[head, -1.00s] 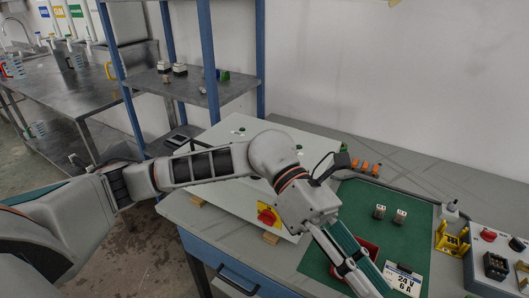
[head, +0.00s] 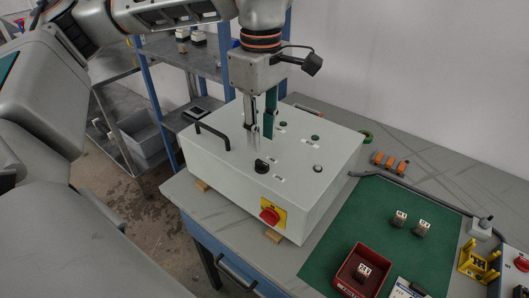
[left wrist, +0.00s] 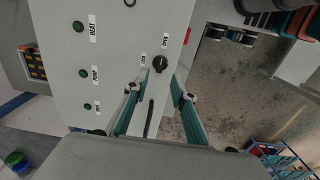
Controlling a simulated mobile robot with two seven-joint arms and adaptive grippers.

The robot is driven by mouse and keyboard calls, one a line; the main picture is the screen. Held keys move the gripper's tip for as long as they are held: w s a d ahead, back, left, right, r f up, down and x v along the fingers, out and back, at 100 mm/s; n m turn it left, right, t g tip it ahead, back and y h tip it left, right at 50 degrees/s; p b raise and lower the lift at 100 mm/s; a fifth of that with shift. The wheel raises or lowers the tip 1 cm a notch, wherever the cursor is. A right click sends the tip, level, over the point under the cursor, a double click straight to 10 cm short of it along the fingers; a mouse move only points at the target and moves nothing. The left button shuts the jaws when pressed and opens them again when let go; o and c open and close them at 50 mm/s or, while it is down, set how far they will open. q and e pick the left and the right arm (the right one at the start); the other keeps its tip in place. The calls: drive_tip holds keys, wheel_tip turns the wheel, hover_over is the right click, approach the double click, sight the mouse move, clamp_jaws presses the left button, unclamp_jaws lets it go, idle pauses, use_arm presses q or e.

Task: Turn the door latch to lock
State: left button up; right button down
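The black door latch (head: 262,166) is a round knob on the upper face of the light grey cabinet (head: 225,160). In the left wrist view the latch (left wrist: 160,63) sits beside the labels LOCK and OPEN; which one it points to is hard to tell. My left gripper (head: 261,143) points down over this face, its fingers apart and empty. In the left wrist view the gripper (left wrist: 155,85) has the latch just beyond its fingertips, apart from them. A black door handle (head: 212,130) lies to the left; it also shows in the left wrist view (left wrist: 150,118). My right gripper is not in view.
A red knob on a yellow plate (head: 270,215) is on the cabinet's front. Several green lights (head: 315,138) are on the upper face. A green mat (head: 340,225) with a red tray (head: 345,285) lies to the right. Blue-framed shelves (head: 145,100) stand behind.

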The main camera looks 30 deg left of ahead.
sight(262, 162)
use_arm(q)
wheel_tip(262, 162, down, 6)
drive_tip(key=shift+f, duration=0.25)
clamp_jaws()
